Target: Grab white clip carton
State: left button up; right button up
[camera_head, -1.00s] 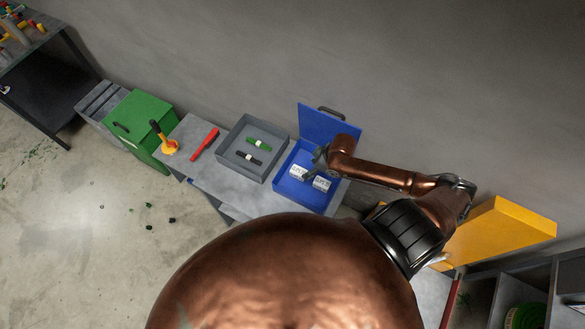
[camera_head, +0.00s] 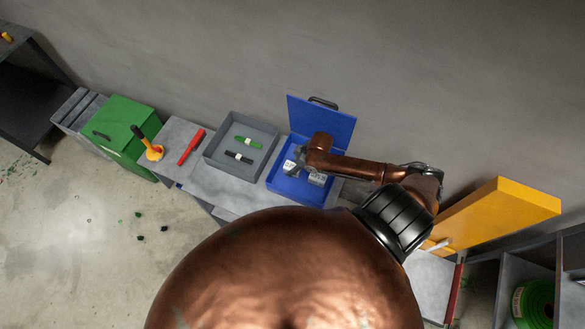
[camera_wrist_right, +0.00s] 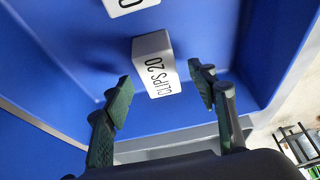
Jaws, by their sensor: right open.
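Two white clip cartons lie in the open blue box (camera_head: 290,187); in the head view one is at left (camera_head: 289,166) and the other, a carton at right (camera_head: 317,179), is partly covered by my arm. In the right wrist view, a carton marked "CLIPS 20" (camera_wrist_right: 157,65) lies ahead, between the two spread green fingertips of my right gripper (camera_wrist_right: 161,90), with a gap on both sides. The second carton (camera_wrist_right: 128,5) shows in part at the top edge. My right gripper (camera_head: 300,167) is over the blue box, open and empty. My left gripper is not in view.
The blue lid (camera_head: 322,122) stands open behind the box. A grey tray (camera_head: 214,160) with green and black items is to the left, then a red tool (camera_head: 191,147), a yellow-and-black tool (camera_head: 153,152) and a green box (camera_head: 120,125). A yellow panel (camera_head: 500,220) stands at right.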

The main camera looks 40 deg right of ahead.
jog(key=shift+x, duration=1.1)
jog(key=shift+c, duration=0.7)
jog(key=c, duration=1.2)
